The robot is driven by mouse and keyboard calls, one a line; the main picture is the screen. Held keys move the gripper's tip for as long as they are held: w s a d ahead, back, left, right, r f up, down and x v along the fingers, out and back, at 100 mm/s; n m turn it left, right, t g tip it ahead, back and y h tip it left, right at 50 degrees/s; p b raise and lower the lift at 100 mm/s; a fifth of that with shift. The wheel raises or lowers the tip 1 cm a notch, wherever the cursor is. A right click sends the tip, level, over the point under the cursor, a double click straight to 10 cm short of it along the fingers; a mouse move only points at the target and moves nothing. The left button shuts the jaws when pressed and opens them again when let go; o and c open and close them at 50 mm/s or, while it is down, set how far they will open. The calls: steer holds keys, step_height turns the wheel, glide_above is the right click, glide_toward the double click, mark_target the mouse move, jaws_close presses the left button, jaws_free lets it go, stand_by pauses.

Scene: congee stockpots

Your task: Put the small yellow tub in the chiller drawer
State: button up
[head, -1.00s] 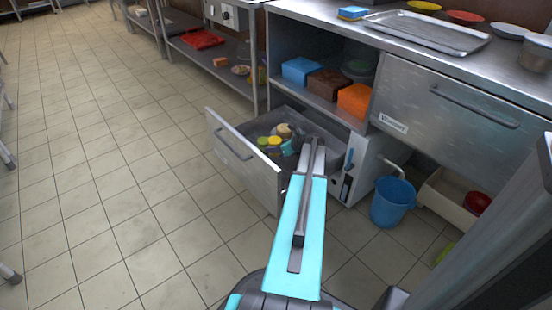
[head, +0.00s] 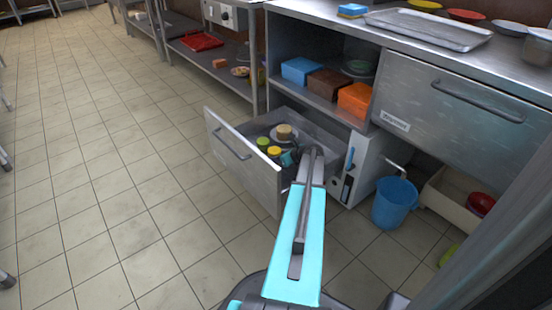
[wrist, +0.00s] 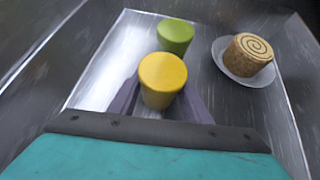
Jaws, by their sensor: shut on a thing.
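The small yellow tub (wrist: 162,80) is between the two fingers of my gripper (wrist: 160,97) in the wrist view. My gripper is shut on it, inside the outline of the open drawer. In the head view the yellow tub (head: 274,151) shows beside my gripper (head: 291,157). The chiller drawer (head: 243,158) is pulled open below the counter. I cannot tell whether the tub touches the drawer floor.
A green tub (wrist: 175,36) stands just beyond the yellow tub in the drawer. A swirled roll cake (wrist: 248,52) sits on a white plate (wrist: 225,61) to the right. A blue bucket (head: 394,203) stands on the floor right of the drawer.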

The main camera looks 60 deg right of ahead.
steer(key=shift+f, duration=0.1)
stand_by(0.3)
steer(key=o, duration=1.4)
steer(key=shift+p+v, duration=2.35)
steer(key=shift+v, duration=3.7)
steer(key=shift+d, duration=0.1)
steer(key=shift+w+r, duration=0.15)
steer(key=shift+r, duration=0.05)
